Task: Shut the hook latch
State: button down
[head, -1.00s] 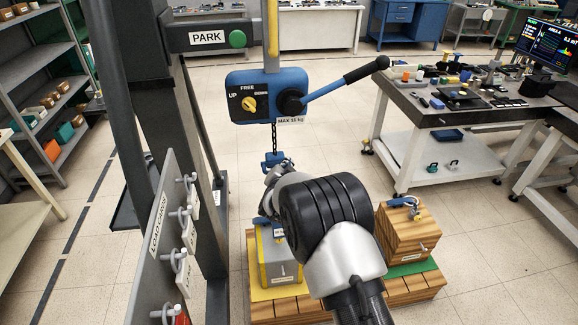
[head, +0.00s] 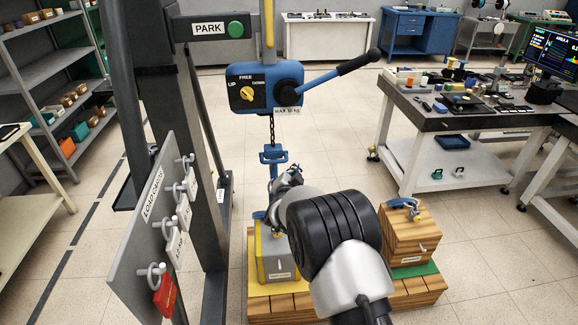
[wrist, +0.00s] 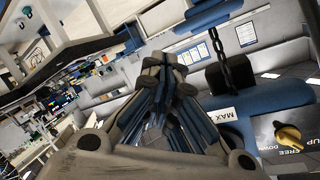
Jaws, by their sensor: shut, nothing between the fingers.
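The blue hook block (head: 272,155) hangs on a dark chain (head: 272,128) below the blue hoist (head: 264,88). The hook and its latch under the block are mostly hidden behind my gripper and wrist in the head view, so I cannot tell the latch's position. My gripper (head: 280,185) is just below the block, above the grey-and-yellow load (head: 275,262). In the wrist view my gripper (wrist: 165,72) has its fingers together with nothing between them. The chain (wrist: 222,50) and the hoist (wrist: 270,115) show behind it, and a blue part (wrist: 207,15) shows at the top edge.
A wooden crate (head: 410,235) with a blue handle stands right of the load on the pallet. The load-card board (head: 150,235) and the dark hoist post (head: 200,170) stand at left. A workbench (head: 470,115) is at right; open floor lies between.

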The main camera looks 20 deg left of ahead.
jog(key=s+f, duration=0.3)
jog(key=f, duration=0.3)
jog(key=shift+s+p, duration=0.3)
jog(key=shift+s, duration=0.05)
jog(key=w+d+r+n+g, duration=0.1)
jog(key=d+r, duration=0.3)
jog(key=r, duration=0.3)
jog(key=w+d+r+g, duration=0.1)
jog(key=d+r, duration=0.4)
jog(key=r, duration=0.1)
jog(key=s+d+r+n+g+h, duration=0.1)
jog(key=s+d+r+g, duration=0.1)
jog(key=s+d+r, duration=0.4)
jog(key=s+d+r+n+g, duration=0.1)
jog(key=s+d+r, duration=0.2)
jog(key=d+r, duration=0.35)
jog(key=s+d+g+h, duration=0.1)
jog(key=s+d, duration=0.6)
jog(key=s, duration=0.3)
jog(key=s+d+f+n+g+h, duration=0.1)
jog(key=s+d+g, duration=0.1)
jog(key=s+d, duration=0.6)
jog(key=s+d+f+g+h, duration=0.1)
jog(key=s+d+g, duration=0.1)
jog(key=s+d, duration=0.6)
jog(key=s, duration=0.6)
jog(key=shift+s+f+h, duration=0.2)
jog(key=shift+s+h, duration=0.05)
jog(key=shift+h, duration=0.15)
